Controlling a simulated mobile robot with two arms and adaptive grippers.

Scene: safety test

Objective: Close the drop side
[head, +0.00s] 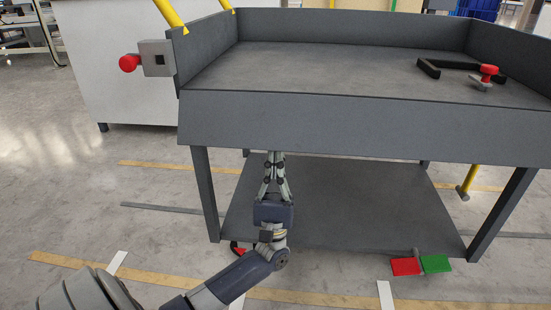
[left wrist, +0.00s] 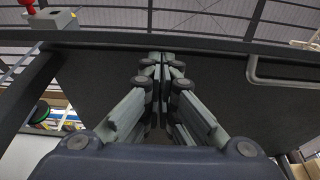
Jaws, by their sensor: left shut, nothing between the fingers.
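The grey drop side (head: 350,124) hangs down and slants outward along the front edge of the workbench (head: 300,72). The bench's other sides stand upright. My left gripper (head: 275,158) points at the lower edge of the drop side, left of its middle. Its fingers are shut and empty. The fingertips are at or just under that edge; I cannot tell whether they touch it. In the left wrist view the shut fingers (left wrist: 160,62) lie before a large dark surface. My right gripper is not in view.
A red knob on a grey box (head: 157,58) sits at the bench's left corner. A black bracket (head: 455,68) and red-topped part (head: 487,76) are on the benchtop. A lower shelf (head: 340,205) is empty. Red and green pedals (head: 420,265) lie on the floor at right.

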